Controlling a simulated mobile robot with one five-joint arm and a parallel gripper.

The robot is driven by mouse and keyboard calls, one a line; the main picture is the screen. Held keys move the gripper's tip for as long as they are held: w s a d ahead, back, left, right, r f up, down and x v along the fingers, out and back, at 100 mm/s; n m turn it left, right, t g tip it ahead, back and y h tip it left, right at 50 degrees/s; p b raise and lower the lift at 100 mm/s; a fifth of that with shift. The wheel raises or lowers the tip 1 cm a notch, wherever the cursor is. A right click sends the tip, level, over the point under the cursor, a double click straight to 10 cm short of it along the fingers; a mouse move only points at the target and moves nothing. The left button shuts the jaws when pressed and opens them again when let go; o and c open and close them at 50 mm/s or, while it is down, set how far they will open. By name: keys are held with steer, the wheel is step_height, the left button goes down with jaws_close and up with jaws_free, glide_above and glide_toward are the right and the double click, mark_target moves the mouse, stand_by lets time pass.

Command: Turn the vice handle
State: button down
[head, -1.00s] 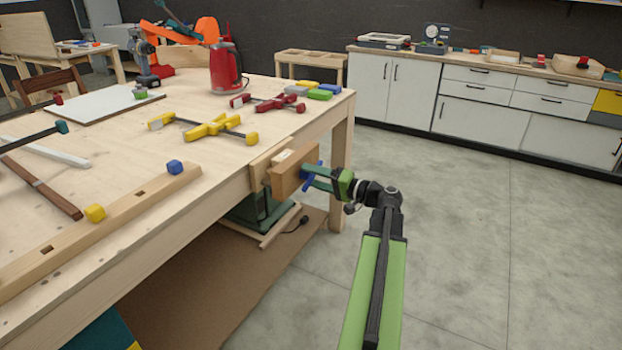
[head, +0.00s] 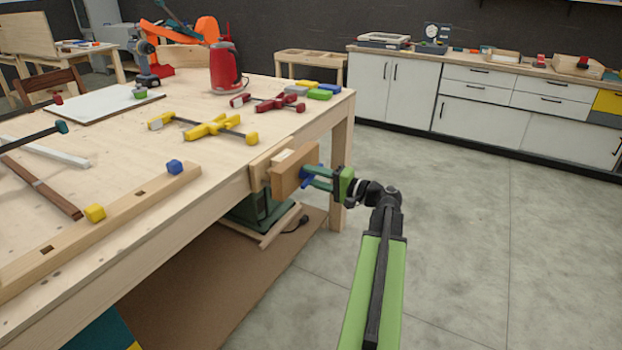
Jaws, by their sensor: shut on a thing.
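The wooden vice (head: 286,176) is fixed to the right end of the workbench's front edge, its block jaw standing out from the bench. The blue vice handle (head: 306,175) is at the jaw's outer face, small and partly hidden by my fingers. My gripper (head: 316,178), with teal fingers and a green body, reaches in from the right and is shut on the handle. My green and black arm comes up from the bottom of the head view.
The workbench (head: 110,215) fills the left side, with yellow clamps (head: 210,126), red clamps (head: 270,102) and a red kettle-like can (head: 226,70) on top. A green machine (head: 258,208) stands below the vice. Open floor lies to the right, before white cabinets (head: 400,85).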

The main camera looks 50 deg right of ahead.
steer(key=c, duration=0.9)
jaws_free()
steer(key=shift+c, duration=0.2)
steer(key=shift+s, duration=0.15)
steer(key=v, duration=1.7)
steer(key=shift+s, duration=0.15)
